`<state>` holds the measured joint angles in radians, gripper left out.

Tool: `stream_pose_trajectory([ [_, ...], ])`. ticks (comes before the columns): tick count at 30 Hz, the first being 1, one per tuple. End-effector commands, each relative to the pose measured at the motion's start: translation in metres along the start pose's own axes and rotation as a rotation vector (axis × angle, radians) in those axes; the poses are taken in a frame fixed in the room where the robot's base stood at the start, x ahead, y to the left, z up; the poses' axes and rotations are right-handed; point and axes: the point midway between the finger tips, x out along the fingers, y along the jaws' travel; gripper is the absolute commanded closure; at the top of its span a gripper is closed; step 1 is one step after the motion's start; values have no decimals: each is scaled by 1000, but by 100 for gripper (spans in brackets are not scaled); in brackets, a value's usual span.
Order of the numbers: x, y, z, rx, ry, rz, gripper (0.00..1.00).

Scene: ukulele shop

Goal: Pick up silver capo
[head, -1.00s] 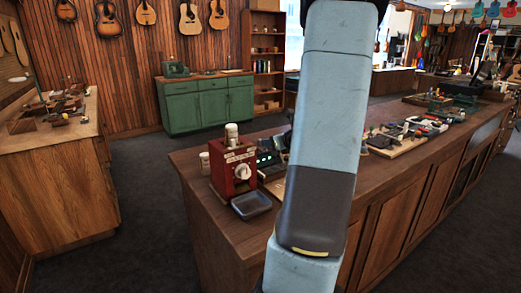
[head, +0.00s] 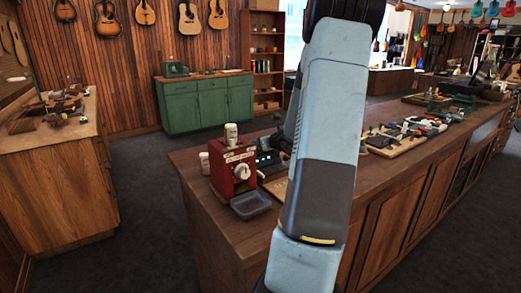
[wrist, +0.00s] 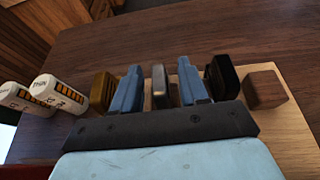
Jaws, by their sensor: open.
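The silver capo (wrist: 160,88) stands on a light wooden board (wrist: 296,122) in the wrist view. My gripper (wrist: 159,68) is open, with one blue finger on each side of the silver capo. Narrow gaps show between it and the fingers. A gold-brown capo (wrist: 102,92) is just outside the left finger and a black capo (wrist: 221,76) just outside the right one. The dark gripper body hides their lower near parts. In the head view my arm hides the capos and the gripper.
A small wooden block (wrist: 265,89) stands right of the black capo. In the head view, a red machine (head: 233,168) and a blue-grey tray (head: 250,205) are on the counter (head: 215,225) left of my arm.

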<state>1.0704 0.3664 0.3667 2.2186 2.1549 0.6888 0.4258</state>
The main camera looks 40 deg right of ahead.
Motion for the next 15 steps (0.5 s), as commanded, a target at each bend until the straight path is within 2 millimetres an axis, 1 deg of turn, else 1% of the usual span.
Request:
stream_pose_trajectory([
  [2,0,0,0,0,0,0,58],
  [15,0,0,0,0,0,0,100],
])
